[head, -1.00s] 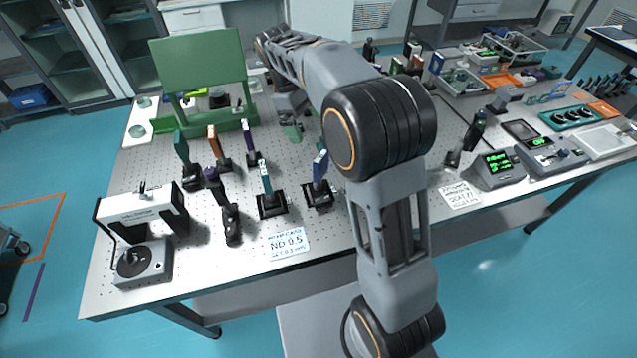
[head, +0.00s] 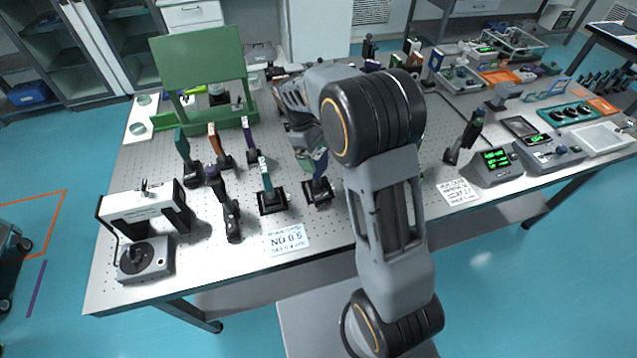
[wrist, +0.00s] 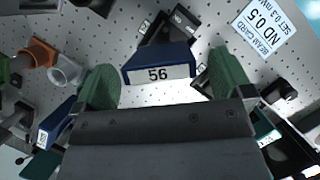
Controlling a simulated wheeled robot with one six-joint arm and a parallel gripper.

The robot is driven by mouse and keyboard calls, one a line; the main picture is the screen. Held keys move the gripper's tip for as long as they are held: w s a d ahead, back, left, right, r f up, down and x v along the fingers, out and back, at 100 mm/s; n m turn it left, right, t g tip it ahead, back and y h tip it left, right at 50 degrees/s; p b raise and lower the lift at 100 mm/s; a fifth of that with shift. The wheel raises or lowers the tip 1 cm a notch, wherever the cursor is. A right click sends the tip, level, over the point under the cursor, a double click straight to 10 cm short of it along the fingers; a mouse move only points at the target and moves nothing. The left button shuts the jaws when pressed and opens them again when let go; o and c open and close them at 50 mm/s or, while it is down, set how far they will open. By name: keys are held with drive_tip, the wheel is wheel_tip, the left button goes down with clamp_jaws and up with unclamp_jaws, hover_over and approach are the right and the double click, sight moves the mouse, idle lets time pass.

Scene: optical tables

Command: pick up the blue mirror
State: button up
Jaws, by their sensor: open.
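The blue mirror (wrist: 158,66), with a white label reading 56, stands upright in a black mount. In the wrist view it lies between the two green fingers of my gripper (wrist: 163,80), with a gap on each side. In the head view my gripper (head: 312,158) is open just above the mount (head: 318,192). The gripper hides most of the mirror there. I cannot tell how far the fingertips reach down beside it.
A teal-topped mount (head: 265,175) stands close on the left. Another blue labelled piece (wrist: 56,122) stands to the left in the wrist view. A white ND 0.5 card (head: 287,239) lies in front. Several mounted optics and a green stand (head: 203,65) are further left.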

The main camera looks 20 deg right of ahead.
drive_tip(key=shift+x, duration=1.4)
drive_tip(key=c, duration=1.6)
drive_tip(key=shift+w+r, duration=0.1)
drive_tip(key=shift+c, duration=0.6)
drive_tip(key=shift+r, duration=0.15)
